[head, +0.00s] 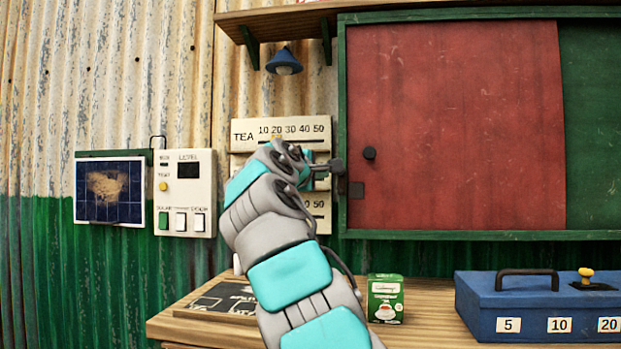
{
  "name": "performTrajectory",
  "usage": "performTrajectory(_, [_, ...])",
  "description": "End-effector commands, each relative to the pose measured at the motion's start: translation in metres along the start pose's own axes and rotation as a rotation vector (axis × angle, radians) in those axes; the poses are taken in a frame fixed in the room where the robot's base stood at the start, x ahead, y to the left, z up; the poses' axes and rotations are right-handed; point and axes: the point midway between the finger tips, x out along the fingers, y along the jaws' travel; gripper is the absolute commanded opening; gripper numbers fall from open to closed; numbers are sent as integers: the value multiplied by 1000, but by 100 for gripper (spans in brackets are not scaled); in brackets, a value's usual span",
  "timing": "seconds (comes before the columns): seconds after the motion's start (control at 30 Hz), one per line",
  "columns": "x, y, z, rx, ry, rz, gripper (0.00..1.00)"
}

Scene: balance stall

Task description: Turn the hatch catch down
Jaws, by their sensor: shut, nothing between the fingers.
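Tea scale boards (245,137) hang behind my arm. A switch panel (185,205) and a solar panel (110,190) are further left. A blue lamp (284,62) hangs above.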

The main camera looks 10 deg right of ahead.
Motion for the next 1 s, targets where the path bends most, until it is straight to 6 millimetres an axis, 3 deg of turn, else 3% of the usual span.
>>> performTrajectory(0.2, [2, 0, 9, 0, 1, 1, 0])
performTrajectory(1.0, [4, 2, 12, 72, 2, -19, 0])
